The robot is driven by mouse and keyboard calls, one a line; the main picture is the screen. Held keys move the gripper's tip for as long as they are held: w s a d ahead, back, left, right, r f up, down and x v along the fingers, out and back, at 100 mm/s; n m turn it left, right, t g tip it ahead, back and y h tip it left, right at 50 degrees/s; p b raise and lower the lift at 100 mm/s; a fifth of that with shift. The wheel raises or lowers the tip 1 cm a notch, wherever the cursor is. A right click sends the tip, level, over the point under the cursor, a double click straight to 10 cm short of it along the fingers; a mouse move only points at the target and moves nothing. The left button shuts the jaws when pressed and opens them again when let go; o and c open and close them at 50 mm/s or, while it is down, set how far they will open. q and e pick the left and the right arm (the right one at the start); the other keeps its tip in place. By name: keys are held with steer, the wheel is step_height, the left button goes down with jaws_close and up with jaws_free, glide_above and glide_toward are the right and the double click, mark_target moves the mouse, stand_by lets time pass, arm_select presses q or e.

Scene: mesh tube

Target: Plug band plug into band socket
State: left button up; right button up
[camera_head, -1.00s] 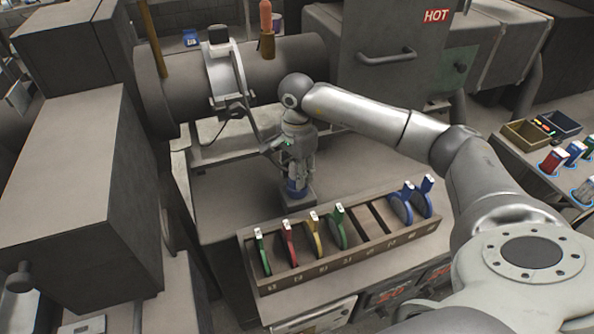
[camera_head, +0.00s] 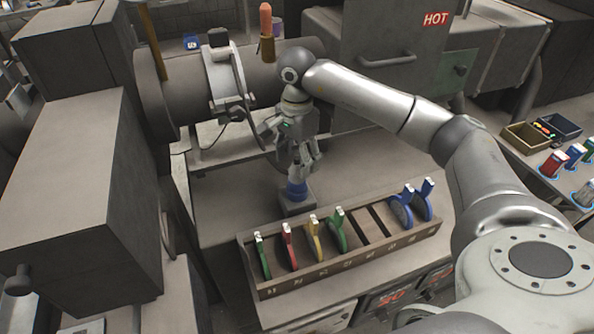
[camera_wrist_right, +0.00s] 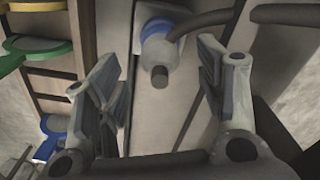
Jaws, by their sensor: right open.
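The band socket (camera_head: 297,207) is a grey block with a blue round top on the bench, behind the rack. The band plug (camera_wrist_right: 160,52), a pale grey-blue cylinder with a dark tip, stands upright on it in the right wrist view, with a dark cable leaving its side. It looks seated; how deep I cannot tell. In the head view the plug (camera_head: 297,172) is partly hidden by my fingers. My right gripper (camera_head: 306,162) is open just above it; in the wrist view its fingers are apart on either side of the plug. My left gripper is not in view.
A wooden rack (camera_head: 345,277) with green, red, yellow and blue bands lies in front of the socket. A metal band (camera_head: 224,75) wraps the large tube (camera_head: 275,75) behind. A big grey box (camera_head: 65,190) stands left. The bench is clear right of the socket.

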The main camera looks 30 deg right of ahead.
step_height(320, 180, up, 6)
steer(key=shift+r, duration=0.1)
stand_by(0.6)
